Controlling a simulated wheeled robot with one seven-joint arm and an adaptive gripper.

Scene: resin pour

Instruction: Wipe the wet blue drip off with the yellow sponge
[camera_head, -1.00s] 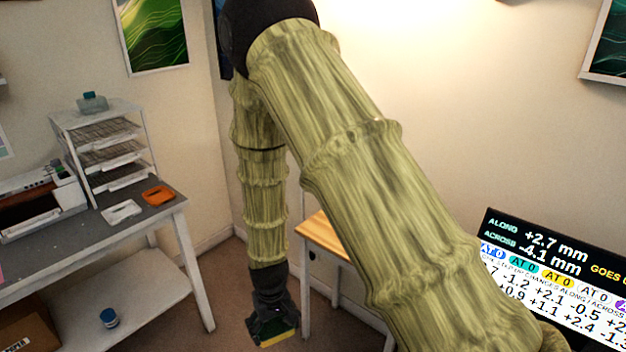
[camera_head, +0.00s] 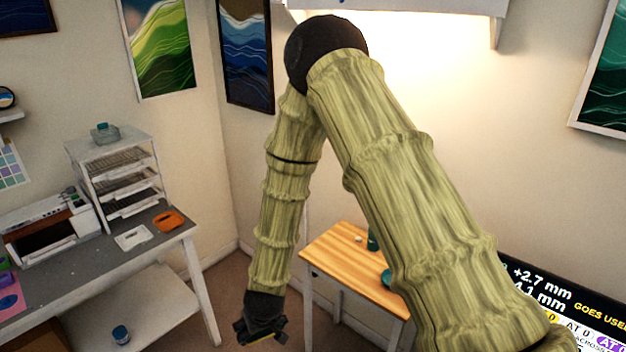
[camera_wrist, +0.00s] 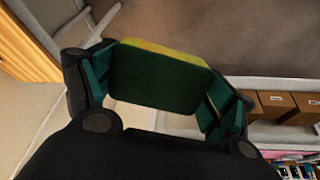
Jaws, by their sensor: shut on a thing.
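The yellow sponge (camera_wrist: 158,78) is clamped between the two fingers of my gripper in the wrist view. It shows a dark green face and a thin yellow edge. My gripper (camera_head: 262,335) hangs low in the head view, over the floor between the grey desk and the wooden table. Only a sliver of yellow shows there. I see no blue drip that I can make out in either view.
A wooden table (camera_head: 345,262) stands right of my gripper, with teal items partly behind my arm. A grey desk (camera_head: 150,245) at left holds an orange tray (camera_head: 168,221), a white tray (camera_head: 132,237) and a rack (camera_head: 120,170). A blue-lidded jar (camera_head: 121,334) is on its lower shelf.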

